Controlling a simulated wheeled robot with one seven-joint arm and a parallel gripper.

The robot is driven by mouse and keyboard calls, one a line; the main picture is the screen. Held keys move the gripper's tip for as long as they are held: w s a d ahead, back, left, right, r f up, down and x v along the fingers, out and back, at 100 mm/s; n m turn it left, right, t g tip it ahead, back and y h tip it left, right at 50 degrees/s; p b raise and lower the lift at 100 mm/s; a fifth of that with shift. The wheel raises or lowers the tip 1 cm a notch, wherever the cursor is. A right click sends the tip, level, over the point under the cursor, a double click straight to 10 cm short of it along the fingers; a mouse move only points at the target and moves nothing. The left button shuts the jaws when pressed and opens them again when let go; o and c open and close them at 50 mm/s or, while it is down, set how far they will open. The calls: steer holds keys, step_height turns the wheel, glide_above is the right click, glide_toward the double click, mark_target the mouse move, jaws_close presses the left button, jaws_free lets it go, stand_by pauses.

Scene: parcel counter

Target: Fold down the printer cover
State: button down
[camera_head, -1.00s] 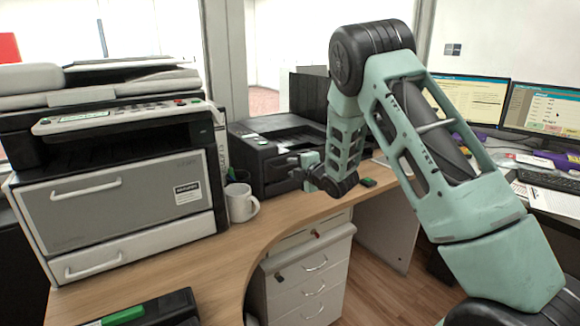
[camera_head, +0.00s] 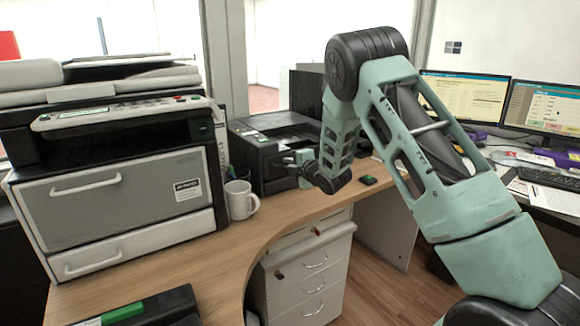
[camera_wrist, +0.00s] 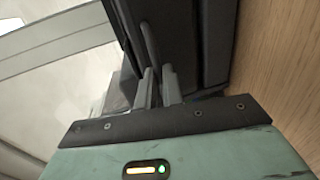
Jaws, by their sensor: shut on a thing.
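The small black printer (camera_head: 258,158) stands at the back of the counter, and an upright dark panel (camera_head: 306,92) shows behind its right side. I cannot tell whether that panel is the cover. My gripper (camera_head: 288,160) is at the printer's front right side. In the wrist view my gripper's fingers (camera_wrist: 158,86) are close together on a thin dark edge of the printer (camera_wrist: 148,45), which looks like part of its cover. The arm and fingers hide some of the contact. The printer's dark body also shows in the wrist view (camera_wrist: 190,40).
A large grey copier (camera_head: 120,190) fills the left of the counter. A white mug (camera_head: 241,200) stands between it and the small printer. A small dark object (camera_head: 368,180) lies right of my gripper. Two monitors (camera_head: 462,100) stand at right.

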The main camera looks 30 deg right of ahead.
steer(key=shift+s+f+t+b, duration=0.45)
steer(key=shift+f+t+b, duration=0.4)
steer(key=shift+b, duration=2.3)
steer(key=shift+s+f+t+b, duration=0.4)
steer(key=shift+f+t+b, duration=0.4)
steer(key=shift+b, duration=2.35)
steer(key=t+b, duration=0.1)
steer(key=b, duration=0.1)
steer(key=t+b, duration=0.1)
steer(key=b, duration=0.2)
steer(key=shift+s+f, duration=0.2)
steer(key=shift+s, duration=0.1)
steer(key=shift+r, duration=0.15)
steer(key=c, duration=1.6)
jaws_free()
steer(key=shift+o, duration=0.2)
steer(key=shift+s, duration=0.1)
steer(key=v, duration=1.7)
steer(key=shift+s, duration=0.1)
